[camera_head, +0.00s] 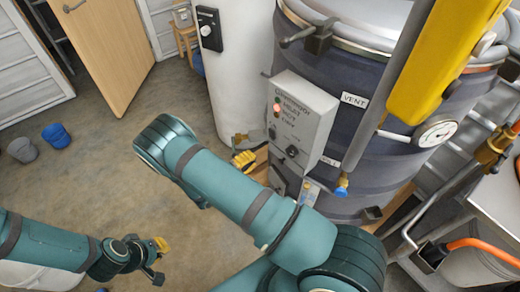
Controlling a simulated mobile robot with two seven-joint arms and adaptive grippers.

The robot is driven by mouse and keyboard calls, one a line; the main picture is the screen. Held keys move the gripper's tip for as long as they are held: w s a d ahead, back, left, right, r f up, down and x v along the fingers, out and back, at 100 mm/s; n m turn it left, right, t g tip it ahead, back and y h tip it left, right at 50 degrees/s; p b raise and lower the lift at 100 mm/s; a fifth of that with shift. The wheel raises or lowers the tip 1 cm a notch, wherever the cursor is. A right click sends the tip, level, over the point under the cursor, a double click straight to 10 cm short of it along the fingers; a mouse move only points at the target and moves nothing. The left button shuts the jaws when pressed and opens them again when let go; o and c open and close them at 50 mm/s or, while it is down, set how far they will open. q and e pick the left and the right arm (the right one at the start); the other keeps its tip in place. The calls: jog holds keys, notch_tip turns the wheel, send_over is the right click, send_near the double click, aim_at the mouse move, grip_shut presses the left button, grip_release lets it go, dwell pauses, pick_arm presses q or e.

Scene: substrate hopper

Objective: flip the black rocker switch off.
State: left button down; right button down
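A grey control box (303,118) with a lit red lamp (277,107) and printed labels is fixed to the dark drum (365,125). Small black controls sit low on its face, one of them a round black one (292,151); I cannot tell which is the rocker switch or its position. My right gripper (246,156), with yellow fingertips, is just left of the box's lower part. My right forearm partly hides it, so its opening and any contact are unclear. My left gripper (157,260) is at the lower left, empty above the floor, its fingers apart.
A white cylinder (238,80) with a black handle plate (209,28) stands left of the drum. A yellow part (440,60), grey pipe and pressure gauge (435,131) are at right. Blue bucket (56,136) and grey bucket (22,150) stand left; the floor between is clear.

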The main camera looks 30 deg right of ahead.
jog(key=shift+s+a+f, duration=0.15)
jog(key=shift+s+a, duration=0.05)
jog(key=shift+a, duration=0.9)
jog(key=shift+s+a+f, duration=0.15)
jog(key=shift+s+a, duration=0.05)
jog(key=shift+a, duration=0.9)
